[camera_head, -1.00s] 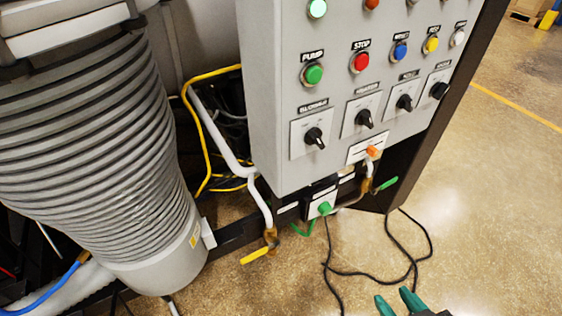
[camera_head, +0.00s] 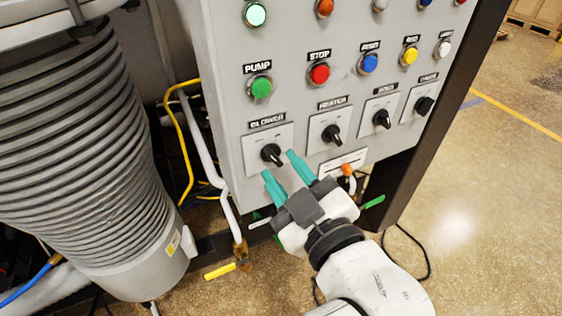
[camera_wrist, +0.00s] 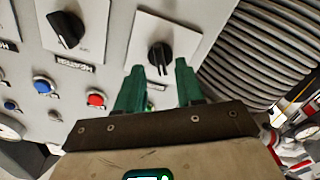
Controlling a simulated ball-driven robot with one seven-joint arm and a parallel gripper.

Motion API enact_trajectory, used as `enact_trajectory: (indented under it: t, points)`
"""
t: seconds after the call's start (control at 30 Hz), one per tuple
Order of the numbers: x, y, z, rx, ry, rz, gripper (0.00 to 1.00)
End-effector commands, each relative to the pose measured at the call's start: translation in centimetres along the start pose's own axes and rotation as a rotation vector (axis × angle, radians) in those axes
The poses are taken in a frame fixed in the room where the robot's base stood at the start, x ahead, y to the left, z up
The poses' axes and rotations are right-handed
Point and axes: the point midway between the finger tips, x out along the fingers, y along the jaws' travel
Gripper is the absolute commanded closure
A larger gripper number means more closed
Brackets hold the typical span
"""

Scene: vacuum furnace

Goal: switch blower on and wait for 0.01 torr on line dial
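The blower switch (camera_head: 271,153) is a black rotary knob on a white plate, low on the grey control panel's left side. Its handle slants down to the right, much like the heater knob (camera_head: 331,133). My gripper (camera_head: 280,164) is open, with two teal fingers spread just in front of the blower knob. In the wrist view the blower knob (camera_wrist: 160,56) shows just beyond and between the fingertips (camera_wrist: 158,66); I see no grip on it. A round pale gauge (camera_wrist: 10,128) is cut off at the wrist view's left edge; its reading and name cannot be made out.
Pump (camera_head: 261,88) and stop (camera_head: 319,74) buttons sit above the knobs. A ribbed grey cylinder (camera_head: 90,150) stands left of the panel. A yellow-handled valve (camera_head: 222,271) and a green handle (camera_head: 373,201) are below the panel. Open floor lies to the right.

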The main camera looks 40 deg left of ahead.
Motion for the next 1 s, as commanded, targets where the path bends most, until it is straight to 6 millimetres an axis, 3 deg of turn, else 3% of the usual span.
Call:
enact_trajectory:
  t: [0.2,0.5,0.9,1.0]
  points:
    - [1.8,0.0,0.0,0.000,-0.002,0.000,0.63]
    - [1.9,0.0,0.1,0.001,-0.002,0.001,0.63]
    - [1.9,0.0,0.1,0.001,-0.002,0.000,1.00]
    - [1.9,0.0,0.1,0.001,-0.002,0.000,1.00]
